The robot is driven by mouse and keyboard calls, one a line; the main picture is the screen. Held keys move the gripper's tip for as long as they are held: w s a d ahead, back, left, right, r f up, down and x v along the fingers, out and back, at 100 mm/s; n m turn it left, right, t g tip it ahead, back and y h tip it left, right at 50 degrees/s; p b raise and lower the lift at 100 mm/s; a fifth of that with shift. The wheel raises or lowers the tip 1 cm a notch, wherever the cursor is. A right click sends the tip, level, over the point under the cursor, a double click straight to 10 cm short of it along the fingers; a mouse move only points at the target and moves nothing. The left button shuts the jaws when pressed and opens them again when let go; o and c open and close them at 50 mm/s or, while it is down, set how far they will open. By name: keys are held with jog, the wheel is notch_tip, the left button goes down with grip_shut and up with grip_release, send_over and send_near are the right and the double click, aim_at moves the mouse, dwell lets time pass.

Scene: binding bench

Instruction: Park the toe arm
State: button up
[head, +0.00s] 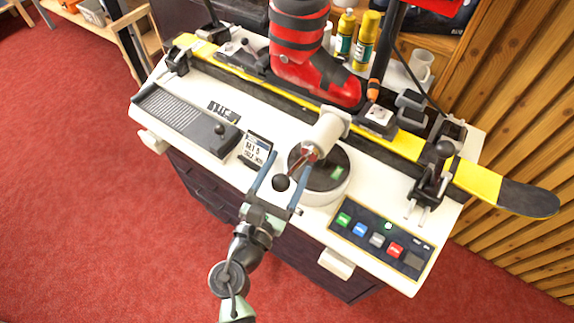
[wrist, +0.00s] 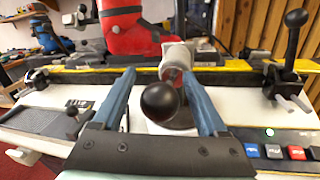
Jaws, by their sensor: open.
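What looks like the toe arm is a cream cylinder (head: 328,126) with a red and metal rod, ending in a black ball knob (head: 281,183). It stands over a round, dark-topped base (head: 336,188) on the bench, in front of the red ski boot (head: 312,68). My gripper (head: 290,157) is open, with its blue fingers on either side of the knob. In the wrist view the knob (wrist: 160,102) sits between the fingers, with a gap to each. The cylinder (wrist: 177,55) shows just beyond the fingertips, and the rod is mostly hidden behind the knob.
A yellow and black ski (head: 480,181) lies along the bench, with clamps (head: 432,175) at both ends. A button panel (head: 380,242) is at front right. A small display card (head: 257,149) and a ridged plate (head: 180,118) with a black knob lie left. Bottles (head: 364,40) stand behind.

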jog(key=shift+w, duration=0.15)
grip_shut()
dwell(0.4)
dwell(1.0)
